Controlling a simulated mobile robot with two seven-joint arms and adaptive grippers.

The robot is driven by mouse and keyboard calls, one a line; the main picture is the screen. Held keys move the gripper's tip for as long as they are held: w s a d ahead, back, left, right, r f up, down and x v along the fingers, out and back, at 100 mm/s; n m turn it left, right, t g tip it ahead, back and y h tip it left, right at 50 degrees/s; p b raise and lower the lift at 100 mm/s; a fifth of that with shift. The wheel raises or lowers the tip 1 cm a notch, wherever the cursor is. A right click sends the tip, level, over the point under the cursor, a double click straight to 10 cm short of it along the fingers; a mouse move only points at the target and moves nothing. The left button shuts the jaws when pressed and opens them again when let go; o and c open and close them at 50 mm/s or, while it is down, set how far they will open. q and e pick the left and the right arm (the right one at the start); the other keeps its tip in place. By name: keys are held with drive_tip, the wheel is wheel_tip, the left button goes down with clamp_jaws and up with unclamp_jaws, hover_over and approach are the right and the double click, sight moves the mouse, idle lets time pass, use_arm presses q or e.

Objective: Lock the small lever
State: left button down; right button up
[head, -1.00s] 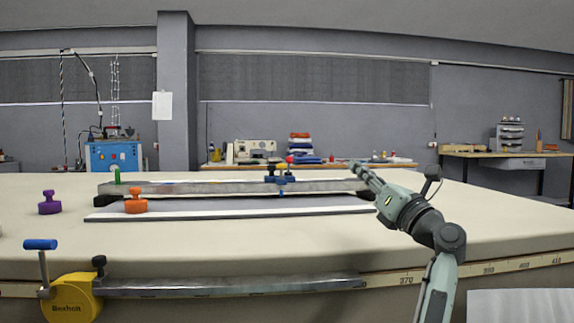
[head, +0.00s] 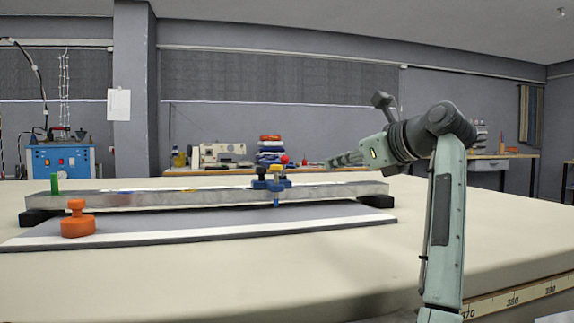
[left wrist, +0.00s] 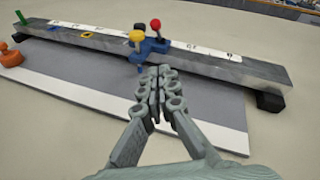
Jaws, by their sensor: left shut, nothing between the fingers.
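A blue carriage (head: 272,184) sits on the long metal rail (head: 150,198), with a red knob (head: 285,159) and a yellow knob (head: 275,169) on top. The left wrist view also shows the blue carriage (left wrist: 151,47), yellow knob (left wrist: 136,36) and red knob (left wrist: 155,23). I cannot tell which knob belongs to the small lever. My left gripper (head: 330,161) is shut and empty, to the right of the carriage in the head view. In the left wrist view its fingertips (left wrist: 158,72) point at the carriage from the near side, apparently apart from it. My right gripper is out of view.
An orange knobbed weight (head: 78,220) stands on the grey board (head: 200,228) at the left. A green peg (head: 55,183) stands at the rail's left end. Black blocks (head: 377,201) support the rail. The cream table (head: 250,285) is clear in front.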

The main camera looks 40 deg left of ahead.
use_arm(q)
drive_tip(key=shift+d, duration=0.1)
idle(0.3)
drive_tip(key=w+a, duration=0.4)
drive_tip(key=a, duration=0.8)
drive_tip(key=shift+a+f+p, duration=0.3)
drive_tip(key=shift+f+p, duration=0.1)
drive_tip(key=shift+p, duration=0.05)
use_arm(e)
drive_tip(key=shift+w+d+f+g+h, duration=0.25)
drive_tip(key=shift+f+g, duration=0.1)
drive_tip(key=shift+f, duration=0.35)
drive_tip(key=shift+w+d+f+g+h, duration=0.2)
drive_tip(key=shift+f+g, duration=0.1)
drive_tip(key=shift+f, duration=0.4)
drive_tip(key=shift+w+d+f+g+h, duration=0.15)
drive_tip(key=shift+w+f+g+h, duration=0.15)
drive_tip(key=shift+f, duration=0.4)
